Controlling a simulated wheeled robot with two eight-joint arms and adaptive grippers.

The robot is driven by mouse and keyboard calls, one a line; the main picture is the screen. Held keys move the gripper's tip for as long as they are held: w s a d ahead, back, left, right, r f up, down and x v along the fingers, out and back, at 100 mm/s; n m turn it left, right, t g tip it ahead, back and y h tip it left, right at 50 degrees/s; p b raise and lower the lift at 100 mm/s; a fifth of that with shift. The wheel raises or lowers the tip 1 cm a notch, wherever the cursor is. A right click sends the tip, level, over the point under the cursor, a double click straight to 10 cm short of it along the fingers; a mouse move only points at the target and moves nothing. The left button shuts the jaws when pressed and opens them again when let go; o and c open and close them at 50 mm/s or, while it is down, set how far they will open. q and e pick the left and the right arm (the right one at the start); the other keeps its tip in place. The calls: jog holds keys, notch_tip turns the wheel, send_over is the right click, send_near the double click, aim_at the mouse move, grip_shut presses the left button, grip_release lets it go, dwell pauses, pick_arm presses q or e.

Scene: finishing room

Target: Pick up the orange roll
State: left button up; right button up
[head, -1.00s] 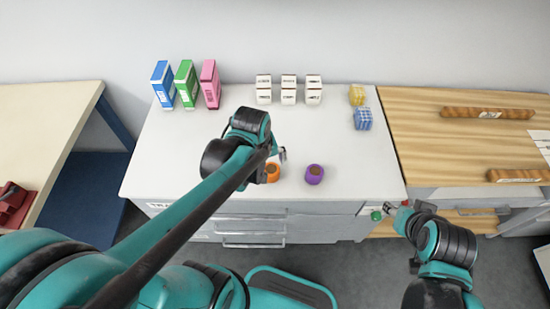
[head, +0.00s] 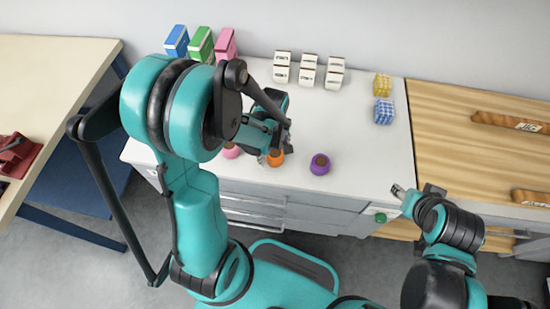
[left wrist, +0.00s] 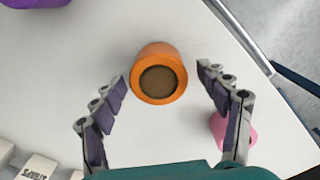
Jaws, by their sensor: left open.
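The orange roll (head: 275,159) stands on the white worktop near its front edge, between a pink roll (head: 231,151) and a purple roll (head: 319,164). My left gripper (head: 270,148) is over it, partly covering it in the head view. In the left wrist view the orange roll (left wrist: 158,88) stands upright with its dark hollow top showing. The fingers of my left gripper (left wrist: 163,75) are open, one to each side of it, with gaps between. My right gripper (head: 400,191) is away at the lower right; its jaws are too small to read.
The pink roll (left wrist: 240,132) is close to the right-hand finger in the left wrist view. Blue, green and pink boxes (head: 201,43) stand at the back left. Several white blocks (head: 307,68) and two patterned blocks (head: 383,98) are at the back. A wooden bench (head: 455,140) adjoins at right.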

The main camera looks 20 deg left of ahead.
pick_arm(q)
jog(key=shift+f, duration=0.4)
jog(key=c, duration=1.3)
jog(key=shift+r, duration=0.1)
